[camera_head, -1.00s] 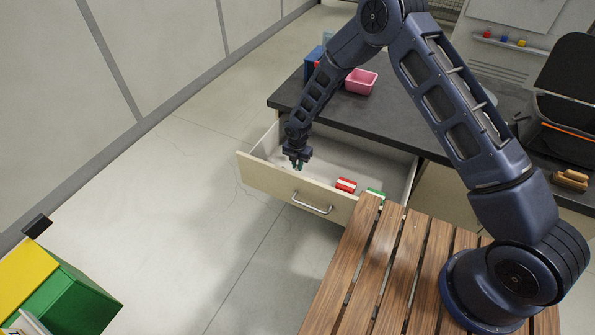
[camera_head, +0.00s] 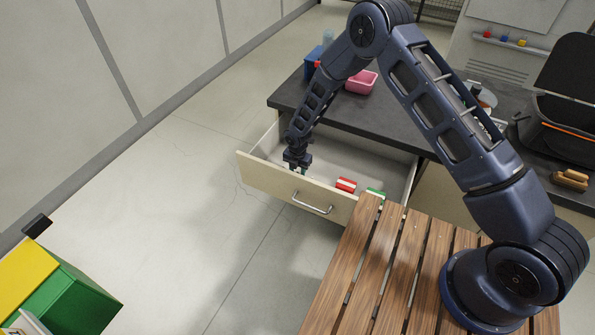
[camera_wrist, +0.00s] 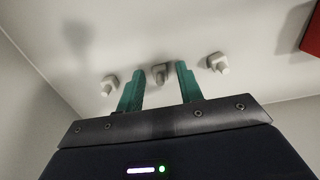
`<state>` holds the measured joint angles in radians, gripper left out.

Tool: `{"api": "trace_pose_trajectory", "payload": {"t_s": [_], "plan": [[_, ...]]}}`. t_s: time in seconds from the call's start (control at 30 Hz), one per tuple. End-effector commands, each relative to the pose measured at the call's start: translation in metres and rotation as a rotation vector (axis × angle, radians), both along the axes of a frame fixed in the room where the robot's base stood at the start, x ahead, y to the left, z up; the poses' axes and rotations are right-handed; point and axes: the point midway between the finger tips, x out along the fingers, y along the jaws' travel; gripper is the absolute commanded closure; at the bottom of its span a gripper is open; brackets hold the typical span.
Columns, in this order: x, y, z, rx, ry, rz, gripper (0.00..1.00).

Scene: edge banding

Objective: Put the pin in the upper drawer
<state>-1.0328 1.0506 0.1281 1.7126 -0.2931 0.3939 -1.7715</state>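The upper drawer (camera_head: 268,183) is pulled out from under the dark counter. My gripper (camera_head: 298,169) is down inside its left part, close behind the front panel. In the wrist view my gripper's green fingers (camera_wrist: 160,85) are spread apart. A small pale pin (camera_wrist: 160,74) shows between them, with a gap on each side. Two similar pins stand outside the fingers, one at left (camera_wrist: 109,85) and one at right (camera_wrist: 217,63). All appear to be on the white drawer floor. The pins cannot be made out in the head view.
A red-and-white item (camera_head: 346,185) and a green item (camera_head: 375,193) lie to the right in the drawer. A pink bin (camera_head: 361,82) and a blue box (camera_head: 314,64) stand on the counter (camera_head: 400,131). A slatted wooden surface (camera_head: 385,270) is in front.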

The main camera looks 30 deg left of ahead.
Motion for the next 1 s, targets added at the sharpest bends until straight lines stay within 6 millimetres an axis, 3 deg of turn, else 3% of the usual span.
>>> {"api": "trace_pose_trajectory", "payload": {"t_s": [0.37, 0.8, 1.0], "plan": [[0.000, 0.000, 0.011, 0.001, 0.000, 0.000, 0.64], [0.001, 0.000, 0.090, 0.002, -0.001, 0.000, 0.64], [0.000, -0.001, 0.114, 0.000, 0.000, -0.001, 0.64]]}}
